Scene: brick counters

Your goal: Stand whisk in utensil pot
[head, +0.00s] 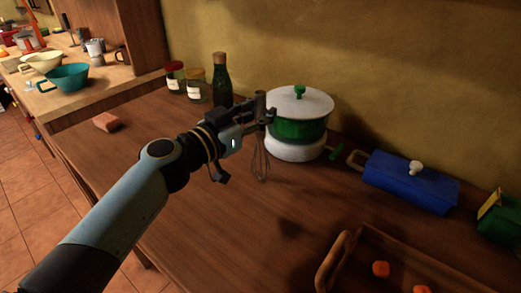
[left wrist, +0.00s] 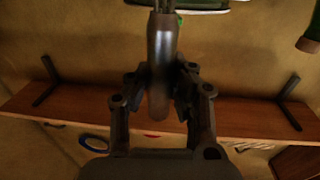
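The whisk (head: 261,165) hangs with its wire loops down above the wooden counter, beside the green pot. My left gripper (head: 264,108) is shut on its handle. In the left wrist view the grey handle (left wrist: 162,60) runs between the fingers of my left gripper (left wrist: 158,88). I cannot make out a utensil pot for certain in either view. My right gripper is not in view.
A green pot with white lid (head: 300,104) stands just right of the whisk. A dark bottle (head: 221,82) and jars (head: 175,78) are behind. A blue box (head: 410,182) and wooden tray (head: 343,245) lie right. The counter's middle is clear.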

